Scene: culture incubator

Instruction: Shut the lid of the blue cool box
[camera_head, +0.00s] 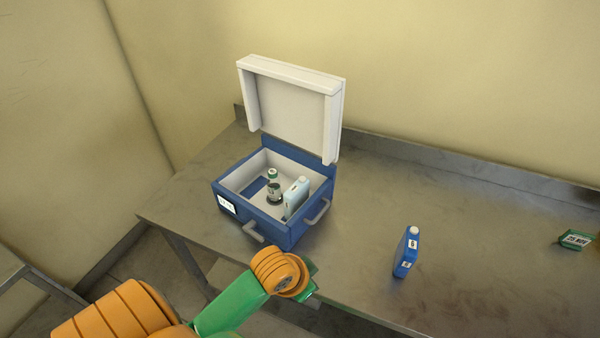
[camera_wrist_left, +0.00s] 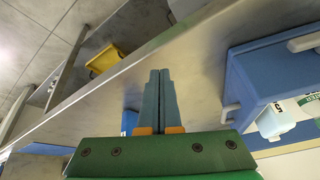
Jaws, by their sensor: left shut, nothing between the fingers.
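The blue cool box (camera_head: 256,228) stands on the metal bench with its white lid (camera_head: 291,105) raised upright at the back. A grey flask or jar (camera_head: 273,190) and a white bottle (camera_head: 297,196) are inside. In the left wrist view the blue box (camera_wrist_left: 262,72) is at the right, with a pale handle on its side. My left gripper (camera_wrist_left: 159,78) is shut and empty, apart from the box. In the head view my left arm reaches up to the front of the bench near the box; its fingers are mostly hidden by the wrist. My right gripper is not in view.
A blue bottle (camera_head: 406,252) stands on the bench to the right of the box. A green labelled item (camera_head: 575,240) lies at the far right. A yellow container (camera_wrist_left: 107,58) shows below the bench edge in the left wrist view. The bench between box and bottle is clear.

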